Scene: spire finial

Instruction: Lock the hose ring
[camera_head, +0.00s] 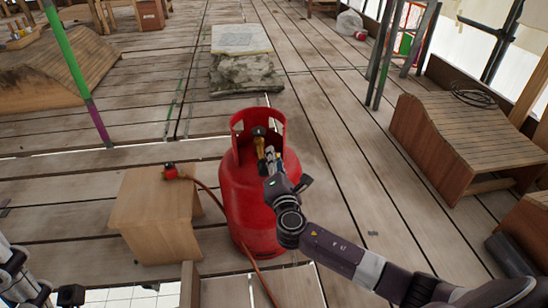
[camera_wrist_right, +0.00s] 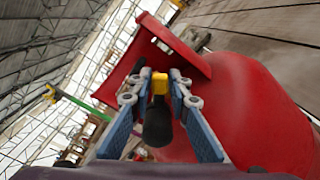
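A red gas cylinder (camera_head: 258,205) stands upright on the plank floor, with a cut-open collar (camera_head: 278,125) around its top. Inside the collar is a yellow fitting (camera_head: 260,145) with a black part on top. My right gripper (camera_head: 268,156) reaches into the collar from the lower right. In the right wrist view, the yellow fitting (camera_wrist_right: 160,82) sits between its fingertips, with a black cylindrical part (camera_wrist_right: 158,122) nearer the camera. Whether the fingers press on it is unclear. A red fitting (camera_head: 170,171) with a red hose (camera_head: 207,190) lies on a wooden stool. My left gripper (camera_head: 68,295) shows only partly at the bottom left.
The wooden stool (camera_head: 150,225) stands close left of the cylinder. Stacked slabs (camera_head: 245,75) lie behind it, and a curved wooden bench (camera_head: 455,140) stands at right. A green and purple pole (camera_head: 72,65) rises at left. Floor between cylinder and bench is mostly clear.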

